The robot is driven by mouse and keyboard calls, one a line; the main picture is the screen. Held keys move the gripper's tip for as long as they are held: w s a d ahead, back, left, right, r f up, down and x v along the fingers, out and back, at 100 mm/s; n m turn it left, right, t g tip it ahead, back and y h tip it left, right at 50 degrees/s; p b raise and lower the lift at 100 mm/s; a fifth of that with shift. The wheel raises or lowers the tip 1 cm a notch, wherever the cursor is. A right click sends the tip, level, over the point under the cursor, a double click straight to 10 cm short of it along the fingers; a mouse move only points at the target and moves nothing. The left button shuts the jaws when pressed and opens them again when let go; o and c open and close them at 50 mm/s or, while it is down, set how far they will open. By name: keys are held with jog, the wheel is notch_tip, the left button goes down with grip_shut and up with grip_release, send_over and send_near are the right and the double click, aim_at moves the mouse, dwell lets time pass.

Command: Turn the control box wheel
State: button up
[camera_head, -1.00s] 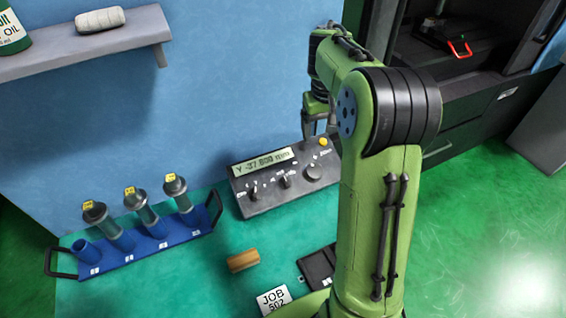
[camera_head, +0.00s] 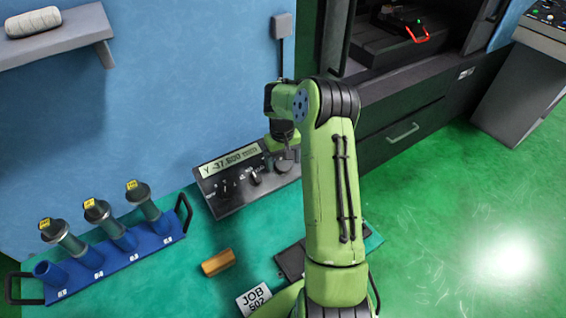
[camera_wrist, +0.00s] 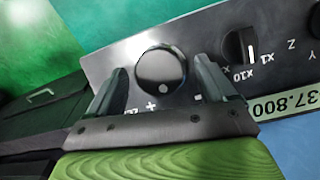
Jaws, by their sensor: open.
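The control box (camera_head: 236,192) is a dark panel on the green bench with a lit display (camera_head: 230,160) reading Y -37.800. In the wrist view its round black wheel (camera_wrist: 161,72) shows with a pale dot on its face. My gripper (camera_wrist: 170,85) is open, with one finger on each side of the wheel. I cannot tell whether the fingers touch it. A smaller selector knob (camera_wrist: 236,46) marked x1 and x10 sits to the right of the wheel. In the head view the gripper is over the right end of the box, partly hidden by my arm.
A blue rack (camera_head: 110,262) with several grey cylindrical holders stands at the left. A dark machine with a drawer (camera_head: 400,135) stands at the right.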

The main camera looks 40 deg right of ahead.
jog(key=shift+f, duration=0.5)
jog(key=c, duration=0.9)
jog(key=shift+r, duration=0.1)
jog(key=shift+c, duration=0.2)
jog(key=shift+d+m, duration=0.1)
jog(key=shift+m, duration=0.3)
